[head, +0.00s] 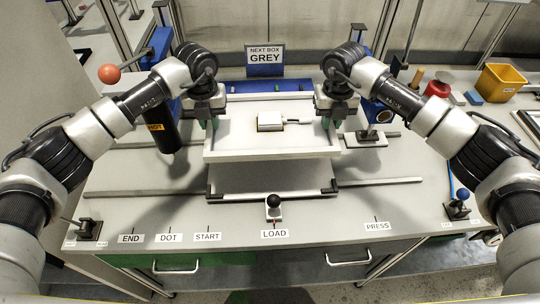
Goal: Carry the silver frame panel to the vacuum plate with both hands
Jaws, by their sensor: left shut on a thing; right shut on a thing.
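The silver frame panel (268,155) is a pale, shallow rectangular frame in the middle of the head view. My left gripper (211,122) is shut on its left side and my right gripper (334,120) is shut on its right side. It looks about level. A pale plate with dark front corners (270,180), probably the vacuum plate, lies below and nearer to me; the panel hides its back part. I cannot tell the gap between them. A small white block (271,121) with an orange edge and a short light piece at its right shows within the panel's outline.
A black-knobbed lever (274,203) stands in front of the plate by the LOAD label (274,233). A black cylinder marked HOT (158,128) is left of the panel. A yellow bin (499,82) sits back right. A NEXT BOX GREY sign (265,55) stands behind.

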